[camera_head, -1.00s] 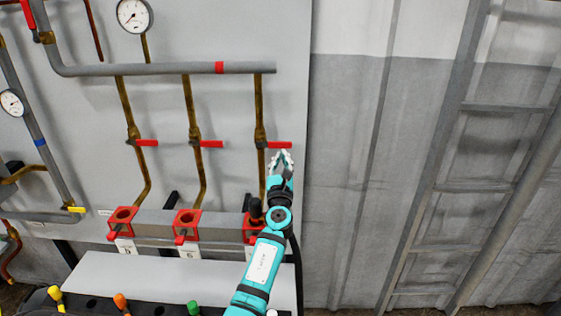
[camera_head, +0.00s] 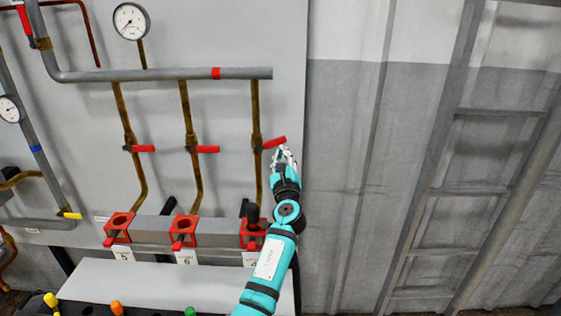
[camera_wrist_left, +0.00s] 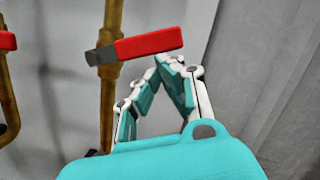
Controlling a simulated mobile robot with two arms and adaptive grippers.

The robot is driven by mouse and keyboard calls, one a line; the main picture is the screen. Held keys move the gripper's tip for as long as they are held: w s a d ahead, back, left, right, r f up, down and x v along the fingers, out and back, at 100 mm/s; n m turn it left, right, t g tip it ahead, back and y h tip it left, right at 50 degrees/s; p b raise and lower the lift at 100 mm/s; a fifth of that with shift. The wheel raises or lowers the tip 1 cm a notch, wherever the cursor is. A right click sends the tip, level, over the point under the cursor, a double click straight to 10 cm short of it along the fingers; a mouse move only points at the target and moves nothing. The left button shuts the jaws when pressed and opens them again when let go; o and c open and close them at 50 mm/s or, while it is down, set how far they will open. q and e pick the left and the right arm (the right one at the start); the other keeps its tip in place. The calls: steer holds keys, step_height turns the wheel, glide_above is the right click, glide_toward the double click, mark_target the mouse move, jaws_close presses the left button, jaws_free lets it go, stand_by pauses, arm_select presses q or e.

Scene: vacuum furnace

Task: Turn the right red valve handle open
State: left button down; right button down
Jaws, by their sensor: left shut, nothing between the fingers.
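The right red valve handle (camera_head: 274,142) sits on the rightmost of three brown vertical pipes (camera_head: 257,175). It points right, with its outer end tilted slightly upward. It also shows large in the left wrist view (camera_wrist_left: 150,43), with a dark grey hub end crossing the pipe. My left gripper (camera_head: 285,153) is shut and empty, its fingertips just below the outer half of the handle. In the wrist view its tips (camera_wrist_left: 168,62) lie close under the handle's lower edge; I cannot tell if they touch. My right gripper is not in view.
Two similar red handles, a middle one (camera_head: 208,149) and a left one (camera_head: 143,148), point right, level. A grey horizontal pipe (camera_head: 170,74) runs above. Red brackets (camera_head: 185,230) on a grey bar sit below. A ribbed wall (camera_head: 345,180) stands right of the panel.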

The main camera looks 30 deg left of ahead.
mark_target(280, 141)
arm_select(q)
step_height(280, 141, up, 4)
steer(key=n, duration=0.3)
steer(key=n+g+p, duration=0.1)
steer(key=n, duration=0.2)
steer(key=shift+s+a+n+g+y, duration=0.15)
steer(key=shift+n+g+y, duration=0.15)
steer(key=shift+n+y, duration=0.1)
steer(key=r+n+p, duration=0.1)
steer(key=n, duration=0.1)
steer(key=s+a+r+n+g, duration=0.1)
steer(key=n, duration=0.1)
steer(key=shift+a+r+n+p, duration=0.1)
steer(key=shift+a+n+p, duration=0.1)
steer(key=shift+n+p, duration=0.2)
